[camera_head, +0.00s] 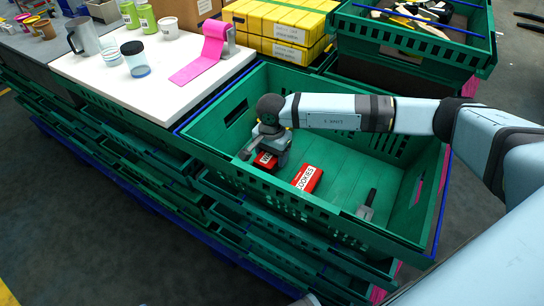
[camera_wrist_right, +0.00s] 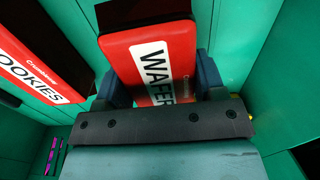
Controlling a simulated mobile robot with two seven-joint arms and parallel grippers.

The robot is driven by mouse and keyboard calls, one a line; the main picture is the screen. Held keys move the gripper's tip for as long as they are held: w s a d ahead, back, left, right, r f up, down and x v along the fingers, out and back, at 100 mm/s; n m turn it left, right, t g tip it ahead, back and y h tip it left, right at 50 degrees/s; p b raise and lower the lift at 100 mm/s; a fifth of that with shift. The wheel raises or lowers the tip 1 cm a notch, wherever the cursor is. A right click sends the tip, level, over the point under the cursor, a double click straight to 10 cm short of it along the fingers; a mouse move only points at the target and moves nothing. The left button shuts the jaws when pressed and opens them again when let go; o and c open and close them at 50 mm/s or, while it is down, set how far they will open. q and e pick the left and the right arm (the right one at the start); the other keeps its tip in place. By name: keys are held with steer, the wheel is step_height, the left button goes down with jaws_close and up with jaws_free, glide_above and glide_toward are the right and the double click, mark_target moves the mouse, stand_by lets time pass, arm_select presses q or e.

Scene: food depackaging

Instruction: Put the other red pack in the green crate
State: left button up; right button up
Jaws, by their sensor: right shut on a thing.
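The green crate (camera_head: 205,152) stands at the middle of the head view, open at the top. A red pack marked "COOKIES" (camera_head: 307,179) lies on its floor. It also shows at the left of the wrist view (camera_wrist_right: 38,70). My right gripper (camera_head: 262,154) reaches down inside the crate near its left wall. Its fingers are shut on a second red pack, marked "WAFER" (camera_head: 265,160), which shows between them in the wrist view (camera_wrist_right: 160,55). I cannot tell whether the wafer pack touches the crate floor. My left gripper is out of view.
A grey object (camera_head: 367,205) lies at the crate's right. The white table (camera_head: 130,95) at the left holds a pink strip (camera_head: 205,55), a metal mug (camera_head: 83,35) and jars. Yellow packs (camera_head: 275,22) and another green crate (camera_head: 400,45) stand behind. The crate's right floor is mostly clear.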

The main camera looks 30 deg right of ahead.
steer(key=shift+f, duration=0.6)
steer(key=o, duration=1)
steer(key=shift+o, duration=0.2)
steer(key=shift+r, duration=0.1)
step_height(320, 180, up, 12)
steer(key=p, duration=0.1)
steer(key=shift+r+p, duration=0.15)
steer(key=shift+p, duration=0.2)
